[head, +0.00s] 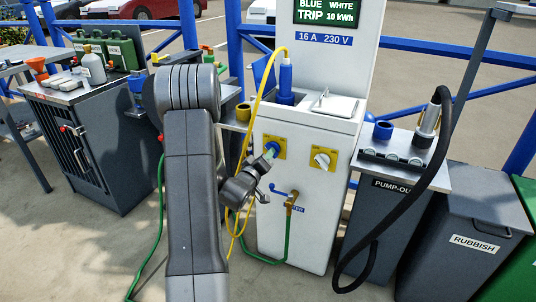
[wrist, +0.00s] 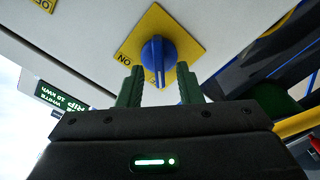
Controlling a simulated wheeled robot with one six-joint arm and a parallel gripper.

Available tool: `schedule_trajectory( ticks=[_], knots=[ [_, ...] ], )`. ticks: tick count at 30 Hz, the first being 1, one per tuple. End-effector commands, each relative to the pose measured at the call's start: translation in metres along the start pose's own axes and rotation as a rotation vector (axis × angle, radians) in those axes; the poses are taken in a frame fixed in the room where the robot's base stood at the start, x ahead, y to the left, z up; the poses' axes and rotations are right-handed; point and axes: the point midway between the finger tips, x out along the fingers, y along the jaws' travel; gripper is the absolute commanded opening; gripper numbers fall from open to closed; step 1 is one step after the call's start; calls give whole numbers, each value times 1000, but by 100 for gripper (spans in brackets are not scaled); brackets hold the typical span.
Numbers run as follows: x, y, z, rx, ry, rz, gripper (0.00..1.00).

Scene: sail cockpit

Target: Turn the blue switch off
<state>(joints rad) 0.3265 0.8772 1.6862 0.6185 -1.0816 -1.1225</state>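The blue switch (wrist: 158,55) is a round knob with a raised grip bar on a yellow plate (wrist: 180,24). Lettering shows on the plate beside it, partly hidden by a finger. In the head view the plate (head: 281,142) is on the white pedestal's front, and my gripper (head: 270,152) mostly covers the knob. In the wrist view the two green fingers of my gripper (wrist: 158,68) stand apart, one on each side of the knob's lower part. A gap shows between them and the grip bar, and they hold nothing.
A white switch (head: 322,158) on its own yellow plate is to the right. A yellow cable (head: 259,100) hangs close to my gripper. A brass tap (head: 292,202) sits below. A pump-out cabinet (head: 385,210) stands at right.

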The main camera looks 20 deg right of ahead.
Motion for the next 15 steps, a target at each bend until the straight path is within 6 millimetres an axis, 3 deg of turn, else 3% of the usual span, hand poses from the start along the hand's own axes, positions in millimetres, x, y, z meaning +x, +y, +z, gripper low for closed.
schedule_trajectory(
  ticks=[9, 15],
  knots=[
    [-73, 0, -1, -3, 1, -5, 32],
    [-106, 0, -1, -2, 1, -3, 32]
  ],
)
